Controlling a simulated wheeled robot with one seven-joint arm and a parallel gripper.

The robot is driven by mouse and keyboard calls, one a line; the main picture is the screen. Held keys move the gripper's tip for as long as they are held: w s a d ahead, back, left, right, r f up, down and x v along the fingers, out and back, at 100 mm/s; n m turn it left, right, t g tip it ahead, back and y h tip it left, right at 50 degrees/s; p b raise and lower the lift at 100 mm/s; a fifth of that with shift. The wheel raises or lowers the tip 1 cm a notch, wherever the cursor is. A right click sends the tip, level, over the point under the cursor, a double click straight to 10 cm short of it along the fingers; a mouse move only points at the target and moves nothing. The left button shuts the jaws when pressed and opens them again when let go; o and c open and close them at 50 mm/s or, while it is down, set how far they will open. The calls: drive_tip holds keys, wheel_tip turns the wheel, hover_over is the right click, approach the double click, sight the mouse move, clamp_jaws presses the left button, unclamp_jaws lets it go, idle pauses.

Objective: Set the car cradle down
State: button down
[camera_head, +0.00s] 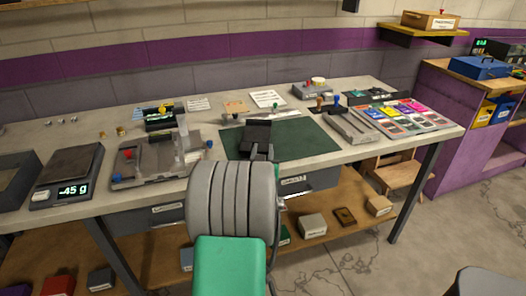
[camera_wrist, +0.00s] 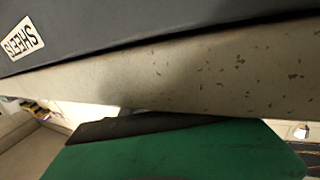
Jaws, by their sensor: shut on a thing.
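The car cradle (camera_head: 257,134) is a dark, boxy piece over the green mat (camera_head: 307,142), near the middle of the bench in the head view. My gripper (camera_head: 261,153) is at its near side, largely hidden behind my own arm, and is shut on it. I cannot tell whether the cradle touches the mat. In the wrist view a dark edge (camera_wrist: 150,124) shows beside a green surface (camera_wrist: 180,152); the fingertips are not clear there.
A grey fixture with a red knob (camera_head: 152,163) and a scale (camera_head: 66,175) reading -45 g stand left of the mat. Colour trays (camera_head: 405,117) and a grey holder (camera_head: 350,125) stand to the right. A drawer labelled SHEETS (camera_wrist: 100,27) is below the bench edge.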

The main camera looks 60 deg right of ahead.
drive_tip(key=shift+f+b, duration=0.4)
drive_tip(key=shift+b, duration=0.15)
drive_tip(key=shift+f, duration=0.1)
drive_tip(key=shift+a+f+b, duration=0.1)
drive_tip(key=shift+f+b, duration=0.15)
drive_tip(key=shift+b, duration=0.05)
drive_tip(key=c, duration=1.4)
unclamp_jaws()
drive_tip(key=o, duration=0.5)
drive_tip(key=shift+s+a+f, duration=0.1)
drive_tip(key=shift+f, duration=0.3)
drive_tip(key=shift+r+p, duration=0.35)
drive_tip(key=shift+p, duration=0.1)
drive_tip(key=shift+r+p, duration=0.55)
drive_tip(key=shift+p, duration=0.15)
drive_tip(key=v, duration=1.1)
drive_tip(key=shift+s+a+r+b, duration=0.1)
drive_tip(key=shift+a+r+b, duration=0.05)
drive_tip(key=shift+a+b, duration=0.15)
